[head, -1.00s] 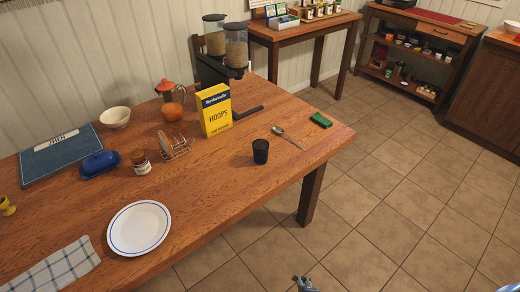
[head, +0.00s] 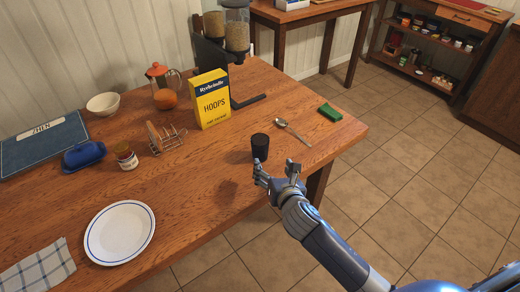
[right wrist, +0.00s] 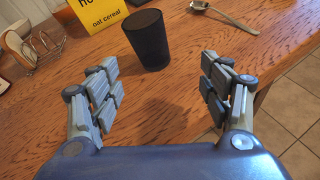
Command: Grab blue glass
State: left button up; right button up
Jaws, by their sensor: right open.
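The blue glass (head: 260,146) is a dark, nearly black tumbler standing upright on the wooden table near its right front edge. It also shows in the right wrist view (right wrist: 148,40), ahead of the fingers and roughly centred between them. My right gripper (head: 276,171) is open and empty, just in front of the glass on the near side. In the right wrist view the two fingers (right wrist: 162,92) are spread wide, with bare table between them, and appear apart from the glass. My left gripper is not in view.
A yellow cereal box (head: 211,99) stands behind the glass. A spoon (head: 291,131) and a green block-like item (head: 330,113) lie to its right. A toast rack (head: 167,139) and a white plate (head: 120,232) are to the left. The table between plate and glass is clear.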

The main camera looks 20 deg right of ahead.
aim_at(264, 150)
jog(key=shift+w+r+n+t, duration=0.3)
jog(key=shift+w+r+n, duration=0.3)
jog(key=shift+w+n, duration=0.4)
jog(key=shift+w+a+r+n, duration=0.1)
jog(key=shift+w+n, duration=0.1)
jog(key=shift+n, duration=0.1)
jog(key=x, duration=0.4)
jog(key=shift+w+a, duration=0.15)
jog(key=shift+w, duration=0.05)
jog(key=shift+a+f+b+x, duration=0.1)
jog(key=shift+b+x, duration=0.05)
jog(key=shift+x, duration=0.8)
jog(key=shift+a+f+b+x, duration=0.1)
jog(key=shift+a+b+x, duration=0.1)
jog(key=shift+x, duration=0.75)
jog(key=shift+a+f+b+x, duration=0.1)
jog(key=shift+b+x, duration=0.05)
jog(key=shift+x, duration=0.8)
jog(key=shift+s, duration=0.1)
jog(key=c, duration=1.3)
